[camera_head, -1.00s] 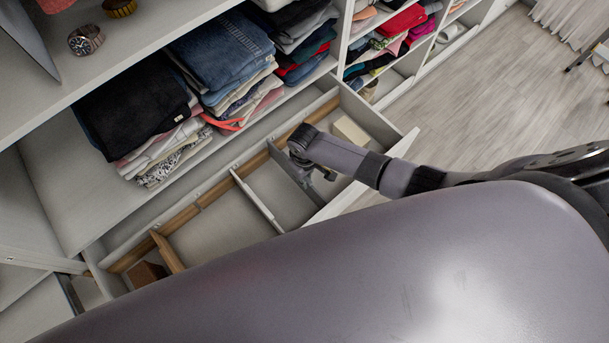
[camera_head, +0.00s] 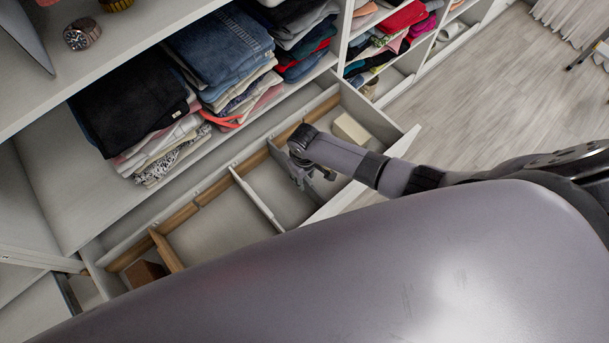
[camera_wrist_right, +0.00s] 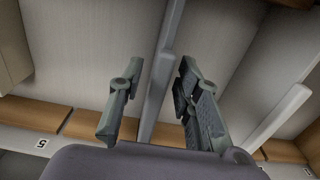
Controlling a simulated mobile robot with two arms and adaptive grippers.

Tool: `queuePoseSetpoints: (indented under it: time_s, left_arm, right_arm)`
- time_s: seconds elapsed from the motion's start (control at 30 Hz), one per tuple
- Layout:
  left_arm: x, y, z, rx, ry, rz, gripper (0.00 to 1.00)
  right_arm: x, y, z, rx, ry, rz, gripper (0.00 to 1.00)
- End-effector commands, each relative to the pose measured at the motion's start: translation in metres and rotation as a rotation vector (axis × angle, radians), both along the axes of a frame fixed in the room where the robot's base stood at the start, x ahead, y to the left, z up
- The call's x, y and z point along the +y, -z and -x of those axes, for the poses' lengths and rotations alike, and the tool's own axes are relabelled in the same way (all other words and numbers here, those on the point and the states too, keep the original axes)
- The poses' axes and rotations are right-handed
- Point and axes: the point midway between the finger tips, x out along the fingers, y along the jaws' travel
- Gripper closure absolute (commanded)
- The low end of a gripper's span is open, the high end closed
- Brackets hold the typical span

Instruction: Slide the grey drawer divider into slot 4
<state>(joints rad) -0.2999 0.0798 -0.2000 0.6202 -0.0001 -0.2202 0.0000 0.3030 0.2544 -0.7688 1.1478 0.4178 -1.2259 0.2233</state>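The grey divider (camera_wrist_right: 163,60) stands in the open drawer (camera_head: 404,143) and runs between the two fingers of my right gripper (camera_wrist_right: 158,78). In the right wrist view the fingers are spread, with a gap on each side of the divider. In the head view my right gripper (camera_head: 312,177) is down inside the drawer, right of a white divider (camera_head: 256,198), and hides much of the grey one. A slot label reading 5 (camera_wrist_right: 42,143) shows at lower left in the wrist view. Whether the divider is fully seated is unclear. My left gripper is out of view.
A cream box (camera_head: 350,131) lies in the drawer's right end and a brown box (camera_head: 147,273) in its left end. A wooden divider (camera_head: 166,251) stands near the brown box. Folded clothes (camera_head: 140,105) fill the shelf above. My own arm covers the lower foreground.

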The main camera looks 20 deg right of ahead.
Motion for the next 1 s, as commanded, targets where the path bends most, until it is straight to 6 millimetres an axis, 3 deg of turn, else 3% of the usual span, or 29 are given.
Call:
queuePoseSetpoints:
  time_s: [0.47, 1.0]
  left_arm:
    - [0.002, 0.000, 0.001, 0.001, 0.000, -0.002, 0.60]
    - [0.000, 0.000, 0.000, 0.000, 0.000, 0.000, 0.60]
  right_arm:
    - [0.000, -0.008, 0.000, -0.001, 0.000, -0.001, 0.65]
    - [0.000, -0.101, -0.001, -0.003, 0.000, -0.001, 0.65]
